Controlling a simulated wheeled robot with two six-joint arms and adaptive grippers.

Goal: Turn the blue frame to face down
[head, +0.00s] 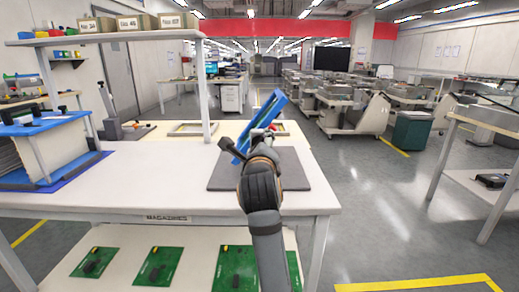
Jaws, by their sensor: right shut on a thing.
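The blue frame (259,124) is held up in the air, tilted diagonally, above the dark grey mat (225,172) on the white table. My right gripper (264,136) is shut on the frame near its middle. The wrist and arm hide part of the frame and of the mat. My left gripper is not in view.
The white table (150,185) is clear left of the mat. A blue-topped rack (45,122) stands at its left end, and a post and shelf (110,37) rise behind. Green boards (160,266) lie on the lower shelf. Feeder trolleys (352,110) stand behind at right.

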